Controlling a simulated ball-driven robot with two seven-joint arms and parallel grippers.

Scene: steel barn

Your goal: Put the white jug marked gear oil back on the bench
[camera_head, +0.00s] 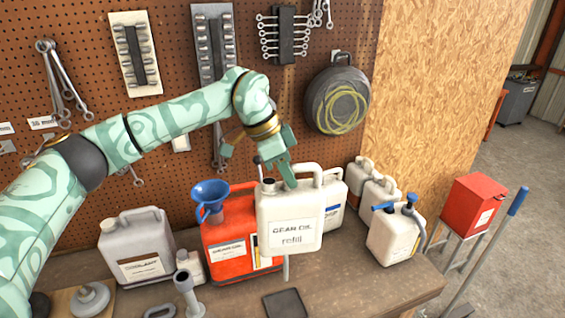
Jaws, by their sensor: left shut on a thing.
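The white jug (290,236) marked "GEAR OIL refill" is upright in the middle of the view. My left gripper (287,178) reaches down from above and is shut on the jug at its top handle. The jug overlaps the red can and another white jug behind it. Its bottom edge shows higher than the red can's base, and it appears held above the wooden bench (375,285). My right gripper is out of view.
The red can (225,245) with a blue funnel (208,197) stands left of the jug, with a grey coolant jug (137,250) beyond. A white container with a blue pump (393,238) stands right. A dark flat pad (285,304) lies at the front. Some bench is bare front right.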

